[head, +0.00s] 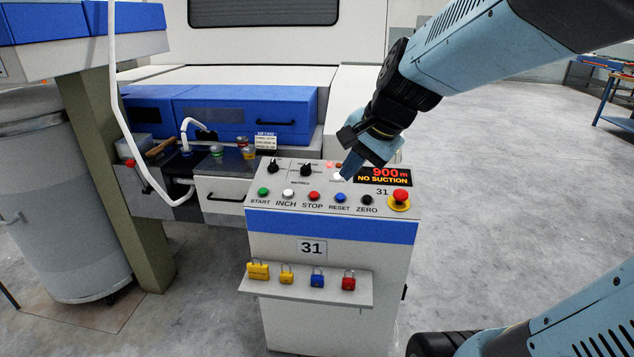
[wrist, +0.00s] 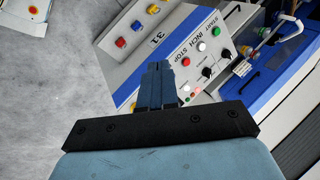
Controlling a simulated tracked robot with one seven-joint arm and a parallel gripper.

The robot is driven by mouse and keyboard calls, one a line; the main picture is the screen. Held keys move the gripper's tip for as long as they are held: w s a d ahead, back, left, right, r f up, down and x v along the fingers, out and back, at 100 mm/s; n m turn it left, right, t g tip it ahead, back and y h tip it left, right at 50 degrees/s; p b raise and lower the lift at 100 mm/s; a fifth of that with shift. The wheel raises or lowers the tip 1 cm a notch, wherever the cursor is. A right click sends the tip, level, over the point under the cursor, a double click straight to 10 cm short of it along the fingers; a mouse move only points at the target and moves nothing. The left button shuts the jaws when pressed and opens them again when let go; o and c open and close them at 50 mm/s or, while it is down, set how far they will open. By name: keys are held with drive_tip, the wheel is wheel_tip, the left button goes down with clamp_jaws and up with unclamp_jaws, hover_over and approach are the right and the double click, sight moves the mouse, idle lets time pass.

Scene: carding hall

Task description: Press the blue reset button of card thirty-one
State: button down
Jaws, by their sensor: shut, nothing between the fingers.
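The blue reset button (head: 340,197) is on the sloped panel of the card 31 control cabinet (head: 323,232), between the red stop button (head: 314,196) and the black zero button (head: 367,199). My gripper (head: 348,172) is shut and empty, pointing down over the panel. In the head view its tips appear just above and behind the reset button; I cannot tell the exact gap. In the wrist view my gripper (wrist: 158,72) covers the place beside the stop button (wrist: 186,62), so the reset button is hidden there.
A red emergency stop (head: 399,198) and a display (head: 382,176) reading "900 m NO SUCTION" are at the panel's right. Two black knobs (head: 306,170) stand behind the buttons. Several padlocks (head: 317,281) are on a shelf below. The floor to the right is clear.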

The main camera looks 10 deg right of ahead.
drive_tip(key=w+f+m+t+y, duration=0.1)
drive_tip(key=w+f+m+y, duration=0.3)
drive_tip(key=w+m, duration=0.8)
drive_tip(key=m+t, duration=0.3)
drive_tip(key=m, duration=1.1)
hover_over(340, 197)
drive_tip(key=s, duration=0.3)
wheel_tip(340, 197, down, 9)
drive_tip(key=shift+s+r+h, duration=0.15)
drive_tip(key=shift+s+h, duration=0.05)
drive_tip(key=shift+h, duration=0.2)
drive_tip(key=shift+n, duration=0.3)
drive_tip(key=shift+w+d+f, duration=0.15)
drive_tip(key=shift+w+f, duration=0.2)
drive_tip(key=shift+f, duration=1.05)
drive_tip(key=shift+w+d+f, duration=0.1)
drive_tip(key=shift+w+f, duration=0.2)
drive_tip(key=shift+f, duration=1.15)
drive_tip(key=shift+w+d+f, duration=0.15)
drive_tip(key=shift+w+f, duration=0.2)
drive_tip(key=shift+f, duration=1.05)
drive_tip(key=shift+w+f, duration=0.1)
drive_tip(key=shift+f, duration=0.05)
drive_tip(key=shift+w+f, duration=0.15)
drive_tip(key=shift+f, duration=0.05)
